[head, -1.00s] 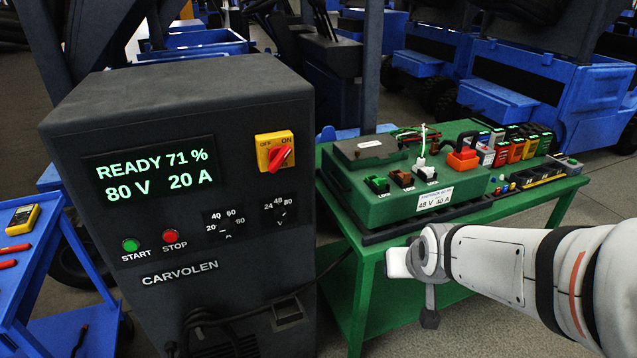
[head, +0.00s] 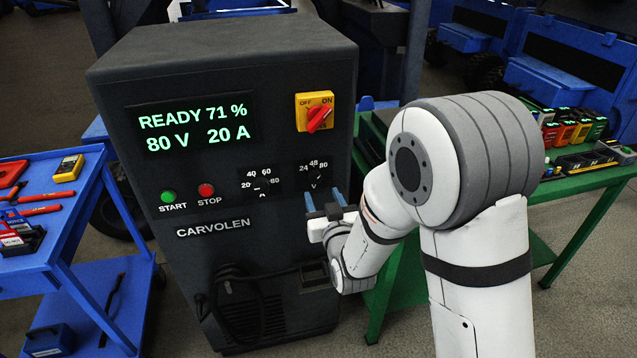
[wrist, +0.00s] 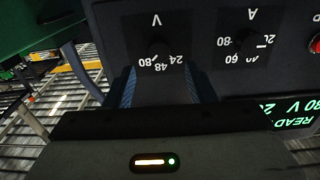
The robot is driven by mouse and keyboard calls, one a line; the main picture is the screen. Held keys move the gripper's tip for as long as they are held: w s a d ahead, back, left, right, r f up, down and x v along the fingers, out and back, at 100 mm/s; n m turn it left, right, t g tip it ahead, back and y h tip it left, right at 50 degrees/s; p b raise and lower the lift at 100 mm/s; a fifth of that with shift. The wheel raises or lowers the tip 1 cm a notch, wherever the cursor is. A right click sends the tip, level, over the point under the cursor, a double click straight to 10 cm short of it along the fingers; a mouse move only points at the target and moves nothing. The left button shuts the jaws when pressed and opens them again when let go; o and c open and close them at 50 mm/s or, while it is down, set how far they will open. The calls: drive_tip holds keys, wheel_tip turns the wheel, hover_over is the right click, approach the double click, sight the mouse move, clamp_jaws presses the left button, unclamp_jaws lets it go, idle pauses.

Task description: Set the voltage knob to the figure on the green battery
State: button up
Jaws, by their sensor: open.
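The voltage knob (head: 314,178) is a small dark knob on the charger's front, with 24, 48 and 80 around it and V below. It also shows upside down in the wrist view (wrist: 156,45), its mark seemingly towards 80. The charger display (head: 197,128) reads READY 71 %, 80 V, 20 A. My gripper (head: 323,202) is open and empty, just below the knob and apart from it. In the wrist view its two blue fingers (wrist: 164,85) point at the panel below the V scale. My arm hides most of the green battery; its label read 48 V 40 A earlier.
The current knob (head: 262,185) is left of the voltage knob. Red STOP (head: 206,190) and green START (head: 168,196) buttons lie farther left. A red-yellow switch (head: 316,115) is above. A blue cart (head: 80,240) stands left and a green table (head: 590,182) right.

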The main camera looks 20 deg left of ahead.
sight(316, 180)
drive_tip(key=p+x, duration=0.1)
drive_tip(key=x, duration=0.5)
drive_tip(key=shift+c, duration=0.2)
drive_tip(key=c, duration=0.9)
